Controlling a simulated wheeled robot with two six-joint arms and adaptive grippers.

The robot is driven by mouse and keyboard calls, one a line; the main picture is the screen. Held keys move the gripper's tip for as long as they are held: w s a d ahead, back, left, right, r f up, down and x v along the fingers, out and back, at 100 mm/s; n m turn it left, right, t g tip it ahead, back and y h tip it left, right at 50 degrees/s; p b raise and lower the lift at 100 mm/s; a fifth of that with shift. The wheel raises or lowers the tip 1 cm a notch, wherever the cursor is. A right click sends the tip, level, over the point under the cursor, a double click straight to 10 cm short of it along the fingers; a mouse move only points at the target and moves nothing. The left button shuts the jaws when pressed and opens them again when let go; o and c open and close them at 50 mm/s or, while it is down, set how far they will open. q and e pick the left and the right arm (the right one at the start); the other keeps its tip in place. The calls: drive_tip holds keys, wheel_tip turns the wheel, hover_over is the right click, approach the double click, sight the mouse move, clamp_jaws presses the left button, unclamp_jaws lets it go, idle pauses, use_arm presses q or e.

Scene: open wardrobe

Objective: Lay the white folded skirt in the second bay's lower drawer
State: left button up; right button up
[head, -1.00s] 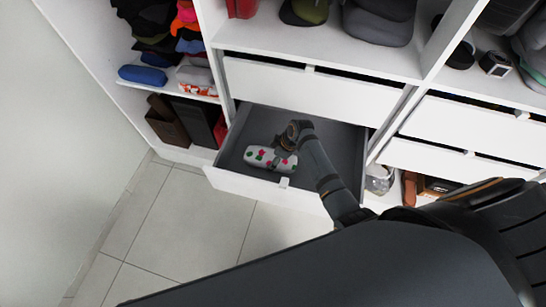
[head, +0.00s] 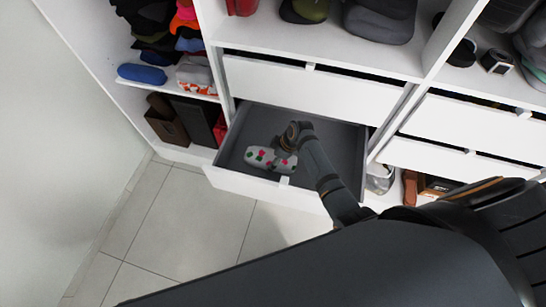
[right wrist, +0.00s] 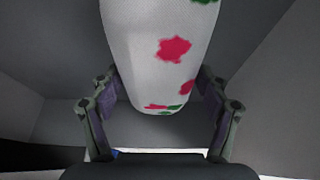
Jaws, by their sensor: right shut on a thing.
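The white folded skirt (head: 260,157) has pink and green patches and is inside the open lower drawer (head: 222,178) of the second bay. My right gripper (head: 287,152) reaches down into the drawer and is shut on the skirt near its right end. In the right wrist view the skirt (right wrist: 160,60) runs between the two fingers of the gripper (right wrist: 158,108). I cannot tell whether the skirt touches the drawer floor. Part of it is hidden behind the gripper. My left gripper is not in view.
The drawer is otherwise empty, with bare grey floor around the skirt. A closed white drawer (head: 300,90) sits above it. Shelves with folded clothes (head: 150,30) and brown and black boxes (head: 168,125) stand at left. Tiled floor (head: 190,215) lies in front.

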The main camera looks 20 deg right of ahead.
sight(273, 157)
drive_tip(key=o, duration=0.9)
drive_tip(key=shift+r, duration=0.1)
drive_tip(key=shift+c, duration=0.2)
wheel_tip(273, 157, up, 9)
drive_tip(key=p, duration=0.9)
